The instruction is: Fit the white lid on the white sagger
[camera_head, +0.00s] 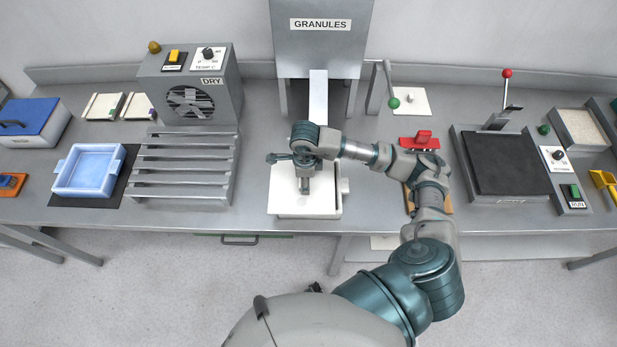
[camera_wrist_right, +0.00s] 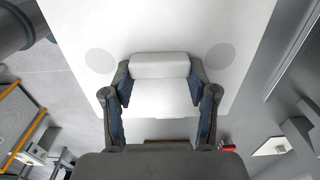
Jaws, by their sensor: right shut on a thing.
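The white lid (camera_head: 283,200) is a flat plate with a block handle in its middle. My right gripper (camera_head: 304,186) is shut on that handle. In the right wrist view, the white handle (camera_wrist_right: 158,66) sits between the two fingers, with the lid (camera_wrist_right: 90,25) and its two grey discs around it. The white sagger (camera_head: 345,186) is mostly hidden under the lid. Only a lug shows at the lid's right edge, and none shows at the left. I cannot tell whether the lid touches the sagger or hangs just above it. My left gripper is out of view.
A slatted metal rack (camera_head: 183,165) and a light-blue sagger (camera_head: 60,181) stand to the left. The granules hopper (camera_head: 320,50) is behind the lid. A red-handled item (camera_head: 421,141) and a press with a dark plate (camera_head: 508,165) stand to the right.

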